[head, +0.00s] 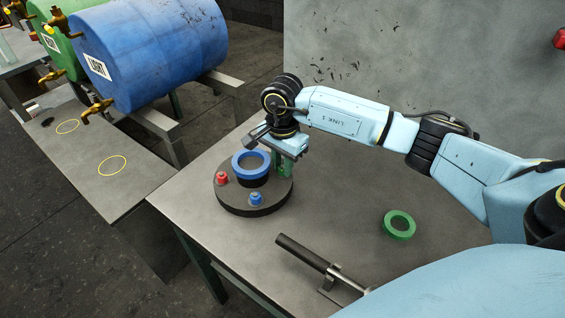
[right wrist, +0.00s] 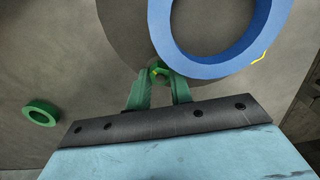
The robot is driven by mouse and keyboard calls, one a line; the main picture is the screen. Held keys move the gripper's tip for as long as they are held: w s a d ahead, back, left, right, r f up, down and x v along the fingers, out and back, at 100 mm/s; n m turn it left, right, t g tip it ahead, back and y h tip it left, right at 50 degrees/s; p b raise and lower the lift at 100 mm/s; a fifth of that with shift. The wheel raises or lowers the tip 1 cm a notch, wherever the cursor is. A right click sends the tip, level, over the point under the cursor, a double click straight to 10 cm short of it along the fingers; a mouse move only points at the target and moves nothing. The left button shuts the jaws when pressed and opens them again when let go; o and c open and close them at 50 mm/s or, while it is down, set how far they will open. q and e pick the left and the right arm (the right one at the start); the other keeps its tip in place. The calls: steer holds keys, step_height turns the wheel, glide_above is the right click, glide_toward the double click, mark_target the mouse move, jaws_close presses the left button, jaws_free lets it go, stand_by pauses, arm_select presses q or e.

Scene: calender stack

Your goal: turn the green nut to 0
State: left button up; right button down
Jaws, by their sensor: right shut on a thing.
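A round dark base (head: 233,200) stands on the table, with a red nut (head: 222,178) and a blue nut (head: 256,199) on its near side. My right gripper (head: 284,168) reaches down at the base's far right side. In the right wrist view its green fingers (right wrist: 159,82) are closed around the small green nut (right wrist: 158,72). The green nut is hidden behind the gripper in the head view. I cannot make out any mark or number on it. My left gripper is not in view.
A blue ring (head: 237,162) sits on the base's middle, close to my right fingers. A green ring (head: 386,227) lies apart on the table. A dark-handled bar (head: 302,253) is at the front edge.

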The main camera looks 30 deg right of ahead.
steer(key=shift+m, duration=0.3)
steer(key=m, duration=1.1)
steer(key=m+p, duration=0.1)
steer(key=m, duration=0.4)
steer(key=shift+w+r, duration=0.1)
steer(key=m+p, duration=0.1)
steer(key=m, duration=0.5)
steer(key=shift+p, duration=0.3)
steer(key=shift+m, duration=0.4)
steer(key=c, duration=1.2)
jaws_free()
steer(key=shift+c, duration=0.2)
